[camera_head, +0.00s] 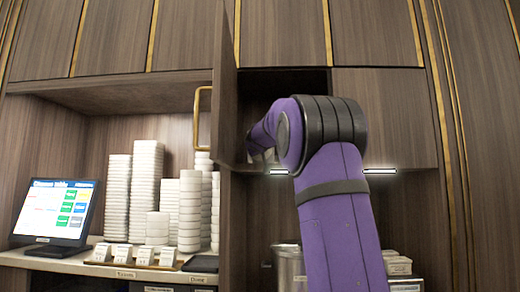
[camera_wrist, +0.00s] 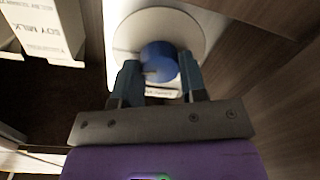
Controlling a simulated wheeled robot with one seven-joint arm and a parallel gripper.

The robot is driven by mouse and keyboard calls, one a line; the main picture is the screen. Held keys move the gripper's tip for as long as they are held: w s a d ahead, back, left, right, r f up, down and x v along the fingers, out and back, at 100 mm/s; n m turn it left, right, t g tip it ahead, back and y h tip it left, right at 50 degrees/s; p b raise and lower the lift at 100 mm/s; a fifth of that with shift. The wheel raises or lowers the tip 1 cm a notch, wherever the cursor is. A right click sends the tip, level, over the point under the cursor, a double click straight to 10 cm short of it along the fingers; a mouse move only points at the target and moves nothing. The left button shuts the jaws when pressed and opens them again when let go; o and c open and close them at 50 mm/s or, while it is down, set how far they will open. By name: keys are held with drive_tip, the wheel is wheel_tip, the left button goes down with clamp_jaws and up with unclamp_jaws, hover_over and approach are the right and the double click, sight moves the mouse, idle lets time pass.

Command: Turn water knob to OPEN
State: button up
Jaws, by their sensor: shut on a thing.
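The water knob (camera_wrist: 158,62) is a blue round knob on a pale round plate (camera_wrist: 190,30) in the wrist view. My gripper (camera_wrist: 157,75) has its two blue-grey fingers on either side of the knob and is shut on it. A small light mark shows on the knob's face. A label below the knob is partly hidden by the fingers and too blurred to read. In the head view my purple arm reaches into the open upper cabinet (camera_head: 262,82), and the arm and cabinet hide the knob and gripper.
White cartons marked soy milk (camera_wrist: 50,30) stand left of the knob in the wrist view. A wooden wall (camera_wrist: 270,70) is close on the right. The open cabinet door (camera_head: 224,90) has a brass handle. Stacked white bowls (camera_head: 190,210) and a screen (camera_head: 57,212) stand at left.

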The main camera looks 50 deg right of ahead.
drive_tip(key=shift+w+a+f+n+g, duration=0.1)
drive_tip(key=shift+n+g, duration=0.1)
drive_tip(key=shift+n, duration=3.45)
drive_tip(key=shift+w+f+n+g, duration=0.1)
drive_tip(key=shift+n+g, duration=0.1)
drive_tip(key=shift+n, duration=3.45)
drive_tip(key=o, duration=0.9)
drive_tip(key=shift+s, duration=0.1)
drive_tip(key=v, duration=1)
drive_tip(key=shift+s+a, duration=0.15)
drive_tip(key=shift+a, duration=0.2)
